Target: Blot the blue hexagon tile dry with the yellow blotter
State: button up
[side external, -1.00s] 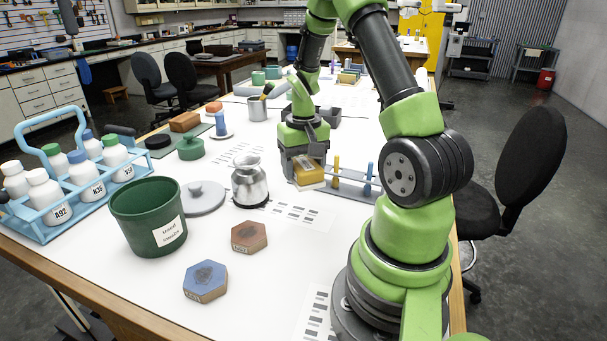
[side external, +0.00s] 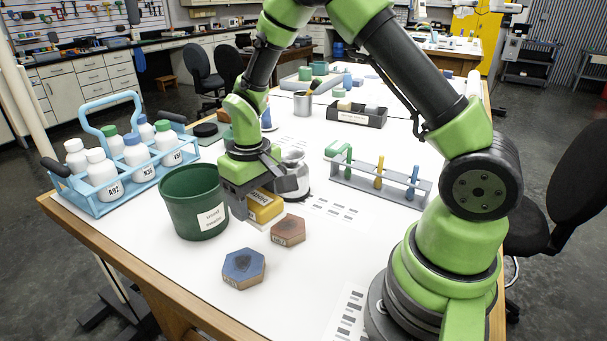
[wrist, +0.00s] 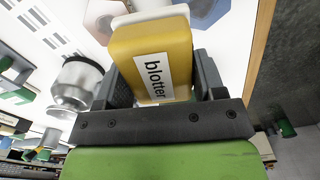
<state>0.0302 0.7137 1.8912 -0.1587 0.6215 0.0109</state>
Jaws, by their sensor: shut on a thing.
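The blue hexagon tile (side external: 243,266) lies flat near the front edge of the white table, with a dark patch on its top. My gripper (side external: 256,203) is shut on the yellow blotter (side external: 265,207), which has a pale underside. The blotter is held above the table, behind the blue tile and close to the brown hexagon tile (side external: 288,230). In the wrist view the blotter (wrist: 150,45) sits between both jaws, its "blotter" label facing the camera.
A green bin (side external: 187,205) stands just left of my gripper. A blue rack (side external: 130,185) of white bottles is farther left. A silver vessel (side external: 296,175) stands behind the gripper, and a test-tube rack (side external: 378,185) to its right.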

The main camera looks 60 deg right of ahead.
jog(key=n, duration=0.2)
send_near(239, 262)
jog(key=shift+f, duration=2.9)
jog(key=shift+f, duration=0.6)
jog(key=shift+r, duration=0.1)
notch_tip(239, 262, up, 7)
